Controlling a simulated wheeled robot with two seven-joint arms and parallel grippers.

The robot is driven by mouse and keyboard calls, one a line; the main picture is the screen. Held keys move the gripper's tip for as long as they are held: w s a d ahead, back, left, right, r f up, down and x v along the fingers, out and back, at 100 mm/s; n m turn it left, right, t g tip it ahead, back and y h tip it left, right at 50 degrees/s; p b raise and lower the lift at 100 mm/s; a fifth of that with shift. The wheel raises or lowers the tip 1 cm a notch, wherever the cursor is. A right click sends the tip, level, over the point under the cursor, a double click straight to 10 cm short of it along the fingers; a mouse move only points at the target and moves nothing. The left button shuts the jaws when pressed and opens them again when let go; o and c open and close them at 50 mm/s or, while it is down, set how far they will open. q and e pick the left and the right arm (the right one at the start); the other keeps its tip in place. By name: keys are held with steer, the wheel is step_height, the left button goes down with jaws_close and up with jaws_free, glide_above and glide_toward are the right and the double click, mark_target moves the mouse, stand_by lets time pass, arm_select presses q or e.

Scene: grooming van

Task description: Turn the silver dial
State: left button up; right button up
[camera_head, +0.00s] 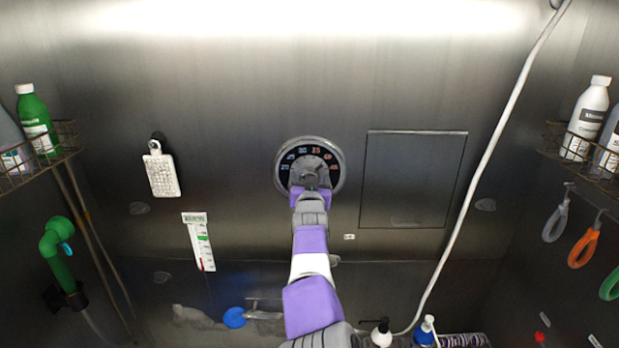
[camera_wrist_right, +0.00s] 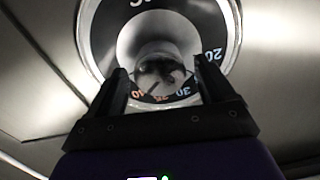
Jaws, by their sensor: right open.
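The silver dial (camera_head: 313,161) is set in the steel back wall, with a black ring of white and orange numbers around its knob. In the right wrist view the round silver dial (camera_wrist_right: 135,38) fills the upper middle. My right gripper (camera_head: 310,181) is in front of the dial and covers its lower part in the head view. In the wrist view the open fingers of my right gripper (camera_wrist_right: 162,72) stand to either side of the knob's shiny middle. I cannot tell whether they touch it. My left gripper is not in view.
A flat square panel (camera_head: 414,180) is right of the dial, with a pale hose (camera_head: 489,155) hanging beyond it. A white bristled pad (camera_head: 162,174) and a thermometer strip (camera_head: 200,243) are on the left. Wire baskets with bottles flank both sides. The wall around the dial is clear.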

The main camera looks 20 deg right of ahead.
steer(key=shift+w, duration=0.25)
steer(key=c, duration=1)
steer(key=shift+c, duration=0.2)
steer(key=shift+n, duration=0.3)
steer(key=n+b, duration=0.1)
steer(key=n, duration=0.1)
steer(key=shift+n, duration=0.4)
steer(key=n+b, duration=0.1)
steer(key=n, duration=0.1)
steer(key=shift+n, duration=0.3)
steer(key=n+b, duration=0.2)
steer(key=n, duration=0.1)
steer(key=shift+n, duration=0.3)
steer(key=shift+a+n+b, duration=0.1)
steer(key=shift+n+b, duration=0.75)
steer(key=shift+n, duration=0.65)
steer(key=shift+r+n, duration=0.1)
steer(key=shift+n, duration=0.2)
